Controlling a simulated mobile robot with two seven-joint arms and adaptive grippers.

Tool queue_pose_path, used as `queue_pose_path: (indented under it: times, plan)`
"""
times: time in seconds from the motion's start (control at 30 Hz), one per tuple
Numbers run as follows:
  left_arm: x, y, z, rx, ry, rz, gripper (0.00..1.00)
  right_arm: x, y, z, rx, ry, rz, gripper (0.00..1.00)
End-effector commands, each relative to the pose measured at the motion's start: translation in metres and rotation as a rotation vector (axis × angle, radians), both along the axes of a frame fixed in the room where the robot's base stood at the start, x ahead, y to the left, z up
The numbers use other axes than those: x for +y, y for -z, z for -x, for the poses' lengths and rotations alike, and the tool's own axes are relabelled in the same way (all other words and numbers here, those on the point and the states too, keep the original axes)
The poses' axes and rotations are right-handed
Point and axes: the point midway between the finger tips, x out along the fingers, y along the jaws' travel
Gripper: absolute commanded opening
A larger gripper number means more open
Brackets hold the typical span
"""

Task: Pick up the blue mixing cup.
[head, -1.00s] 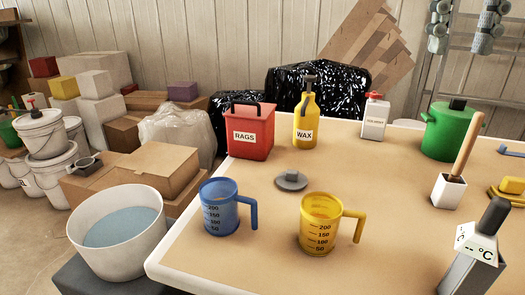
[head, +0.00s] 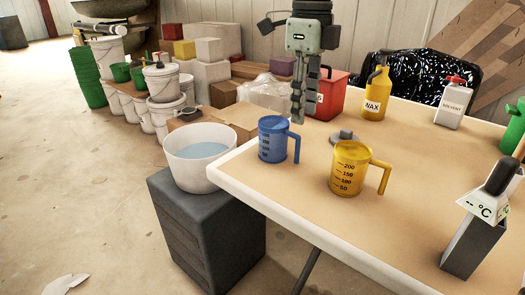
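The blue mixing cup (head: 272,142) stands upright near the left corner of the table, its handle on the right side. My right gripper (head: 304,115) hangs in from the top, pointing down, with its fingertips just above and to the right of the cup's rim, near the top of the handle. Its two fingers are seen obliquely with a narrow gap between them; it looks open and holds nothing. Whether it touches the cup is unclear, but the cup stands undisturbed. My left gripper is not in view.
A yellow measuring cup (head: 350,170) stands right of the blue one, a grey lid-like disc (head: 343,137) between them. Behind are a red rags box (head: 328,92), a yellow wax bottle (head: 376,95) and a solvent container (head: 453,103). A white water bucket (head: 190,177) stands left of the table.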

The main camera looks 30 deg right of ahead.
Motion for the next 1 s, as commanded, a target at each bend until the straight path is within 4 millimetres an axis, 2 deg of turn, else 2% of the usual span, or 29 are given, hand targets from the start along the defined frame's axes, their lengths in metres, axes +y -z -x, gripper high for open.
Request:
queue_pose_path:
  times: [0.37,0.6,0.93,1.0]
  plan:
    - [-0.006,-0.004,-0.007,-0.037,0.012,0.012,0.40,0.001,0.039,-0.003,0.002,-0.011,-0.004,0.36]
    - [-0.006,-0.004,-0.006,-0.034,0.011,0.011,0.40,0.002,0.074,-0.006,0.002,-0.010,-0.003,0.36]
    - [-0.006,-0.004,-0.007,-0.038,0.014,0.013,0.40,0.002,0.080,-0.006,-0.002,-0.008,-0.003,0.36]
    - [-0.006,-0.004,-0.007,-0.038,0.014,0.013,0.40,0.002,0.080,-0.006,-0.001,-0.008,-0.003,0.27]
